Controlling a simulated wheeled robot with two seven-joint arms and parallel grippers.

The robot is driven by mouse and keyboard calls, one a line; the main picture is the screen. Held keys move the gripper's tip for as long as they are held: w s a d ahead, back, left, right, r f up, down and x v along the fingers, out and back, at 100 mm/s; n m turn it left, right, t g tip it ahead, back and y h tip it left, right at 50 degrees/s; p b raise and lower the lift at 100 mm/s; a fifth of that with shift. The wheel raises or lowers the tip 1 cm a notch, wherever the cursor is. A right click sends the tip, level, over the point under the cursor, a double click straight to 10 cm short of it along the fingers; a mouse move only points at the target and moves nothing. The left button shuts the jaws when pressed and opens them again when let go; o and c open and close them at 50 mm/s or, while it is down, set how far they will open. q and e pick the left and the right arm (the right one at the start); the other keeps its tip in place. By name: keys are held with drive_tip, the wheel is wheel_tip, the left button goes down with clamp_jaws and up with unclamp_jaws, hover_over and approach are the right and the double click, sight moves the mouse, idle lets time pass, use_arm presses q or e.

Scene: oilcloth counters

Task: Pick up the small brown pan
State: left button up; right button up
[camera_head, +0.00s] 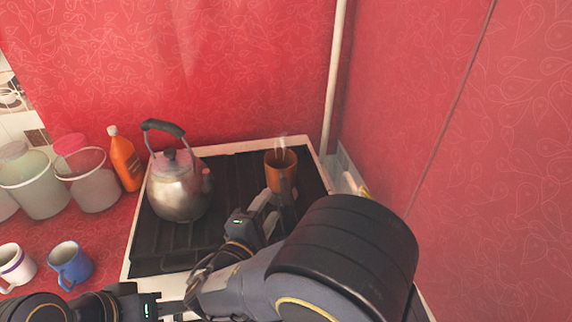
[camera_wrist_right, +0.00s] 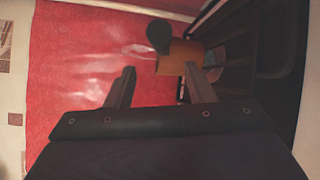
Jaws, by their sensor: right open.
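The small brown pan (camera_head: 279,177) stands on the dark stovetop, toward its back right. My right gripper (camera_head: 272,208) is open just in front of the pan. In the right wrist view the brown pan (camera_wrist_right: 176,63) shows beyond the open fingers (camera_wrist_right: 160,86), partly behind the right finger, with nothing held between them. A dark rounded part overlaps it there; I cannot tell whether it is the handle. My left gripper (camera_head: 170,306) is low at the bottom edge, partly hidden, and its jaws are unclear.
A metal kettle (camera_head: 180,188) stands on the stove (camera_head: 217,177) left of the pan. An orange bottle (camera_head: 125,160), clear canisters (camera_head: 88,182), a blue mug (camera_head: 71,265) and a white mug (camera_head: 15,268) are further left. Red walls close the back and right.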

sight(281, 190)
drive_tip(key=x, duration=0.2)
drive_tip(key=p+x, duration=0.1)
drive_tip(key=x, duration=0.1)
drive_tip(key=p+x, duration=0.1)
drive_tip(key=x, duration=0.1)
drive_tip(key=shift+d+f, duration=0.1)
drive_tip(key=shift+d, duration=0.25)
use_arm(q)
drive_tip(key=shift+s+a+r, duration=0.1)
drive_tip(key=shift+s+r, duration=0.05)
drive_tip(key=shift+r, duration=0.4)
drive_tip(key=shift+s+r, duration=0.1)
drive_tip(key=shift+r, duration=0.45)
use_arm(e)
clamp_jaws()
